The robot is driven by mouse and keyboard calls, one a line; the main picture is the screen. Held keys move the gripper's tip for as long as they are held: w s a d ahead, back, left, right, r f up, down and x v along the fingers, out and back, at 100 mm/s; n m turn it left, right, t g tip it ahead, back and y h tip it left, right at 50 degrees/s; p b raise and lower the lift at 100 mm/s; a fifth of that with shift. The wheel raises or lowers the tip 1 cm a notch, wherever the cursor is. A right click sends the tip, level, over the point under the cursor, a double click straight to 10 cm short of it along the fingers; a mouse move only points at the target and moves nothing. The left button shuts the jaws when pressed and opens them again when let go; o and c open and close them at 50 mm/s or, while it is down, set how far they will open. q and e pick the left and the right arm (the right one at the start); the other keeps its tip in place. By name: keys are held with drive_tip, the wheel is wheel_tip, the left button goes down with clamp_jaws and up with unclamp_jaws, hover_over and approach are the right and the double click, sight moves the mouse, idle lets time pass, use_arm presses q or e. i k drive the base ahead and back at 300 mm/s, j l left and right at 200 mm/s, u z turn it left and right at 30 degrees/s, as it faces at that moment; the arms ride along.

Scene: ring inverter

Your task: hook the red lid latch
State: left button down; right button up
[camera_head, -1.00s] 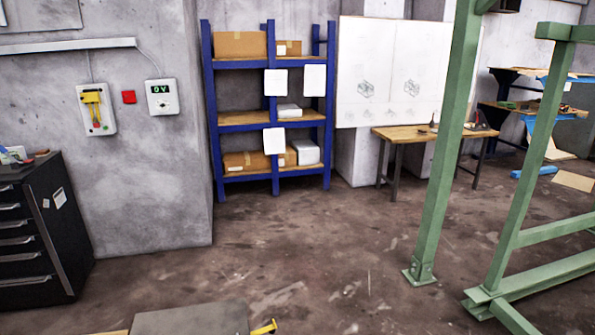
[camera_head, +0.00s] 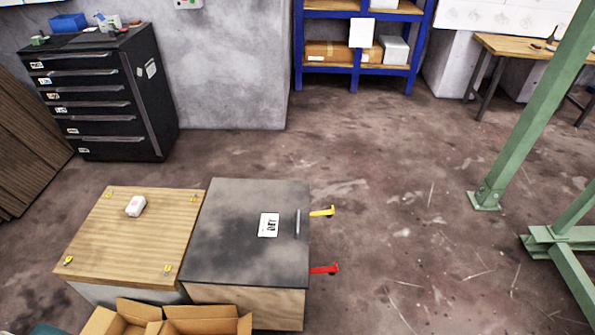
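The red lid latch (camera_head: 325,269) sticks out to the right from the right side of a box with a dark grey lid (camera_head: 232,250). A yellow latch (camera_head: 322,212) sticks out from the same side, farther back. The lid looks closed, with a white label (camera_head: 269,225) and a thin handle (camera_head: 297,223) near its right edge. I cannot tell whether either latch is hooked. Neither of my grippers shows in the head view.
A wooden-topped crate (camera_head: 120,235) with a small white object (camera_head: 136,206) stands against the box's left. Open cardboard boxes (camera_head: 205,320) lie in front. A black drawer cabinet (camera_head: 100,95), blue shelf (camera_head: 410,70) and green frame (camera_head: 530,110) stand around. Floor right of the box is clear.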

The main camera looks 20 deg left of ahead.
sight(332, 270)
drive_tip(key=l+u, duration=0.45)
drive_tip(key=l, duration=0.15)
drive_tip(key=l+u, duration=0.5)
drive_tip(key=k+l+u, duration=0.25)
drive_tip(key=l+u, duration=0.2)
drive_tip(key=l, duration=0.1)
